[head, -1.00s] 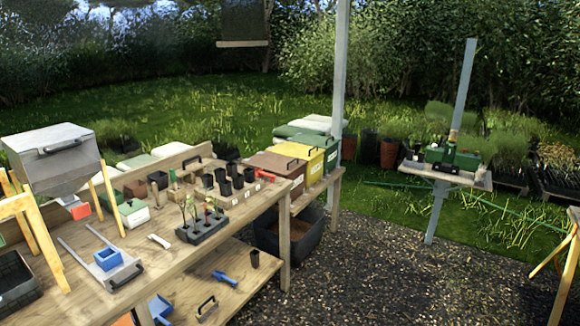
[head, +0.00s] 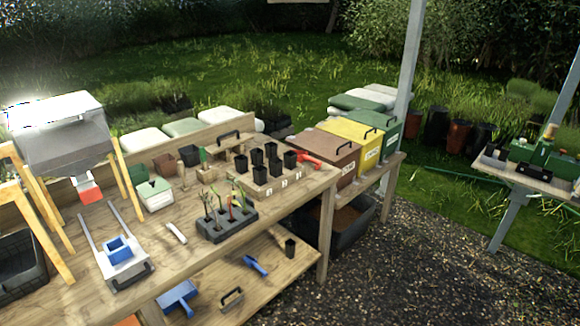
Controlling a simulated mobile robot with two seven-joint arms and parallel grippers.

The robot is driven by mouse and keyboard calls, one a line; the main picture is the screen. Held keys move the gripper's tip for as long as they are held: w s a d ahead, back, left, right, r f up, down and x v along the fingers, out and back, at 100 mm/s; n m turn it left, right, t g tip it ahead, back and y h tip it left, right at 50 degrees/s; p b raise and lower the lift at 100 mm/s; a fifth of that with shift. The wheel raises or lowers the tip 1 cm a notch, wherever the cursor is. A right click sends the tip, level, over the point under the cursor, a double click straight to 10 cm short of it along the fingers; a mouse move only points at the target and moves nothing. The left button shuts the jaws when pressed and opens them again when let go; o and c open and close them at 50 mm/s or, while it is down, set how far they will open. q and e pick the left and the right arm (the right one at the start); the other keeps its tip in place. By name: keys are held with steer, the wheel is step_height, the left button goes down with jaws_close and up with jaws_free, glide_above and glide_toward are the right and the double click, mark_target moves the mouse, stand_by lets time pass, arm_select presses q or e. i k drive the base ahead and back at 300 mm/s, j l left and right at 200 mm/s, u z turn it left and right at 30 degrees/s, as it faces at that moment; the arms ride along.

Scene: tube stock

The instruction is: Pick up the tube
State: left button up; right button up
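No single tube is marked out. Several small black tube pots (head: 271,153) stand upright in a wooden holder (head: 275,186) with number labels, at the back right of the wooden bench. A dark grey tray (head: 228,229) at the bench's front edge holds several seedlings in separate cells. Neither of my grippers is in view.
The bench (head: 190,262) also carries a hopper (head: 62,135) on wooden legs, a blue box (head: 118,248) on rails and a red object (head: 312,160). Brown, yellow and green bins (head: 352,137) stand right of it. Gravel (head: 400,270) on the right is clear.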

mark_target(290, 165)
steer(key=i+u, duration=0.1)
steer(key=u, duration=0.55)
steer(key=i+l+u, duration=0.25)
steer(key=l+u, duration=0.55)
steer(key=i+l+u, duration=0.15)
steer(key=l, duration=0.45)
steer(key=l+u, duration=0.15)
steer(key=l, duration=0.4)
steer(key=i+l, duration=0.1)
steer(key=l, duration=0.45)
steer(key=l+u, duration=0.1)
steer(key=l, duration=0.45)
steer(key=i, duration=0.05)
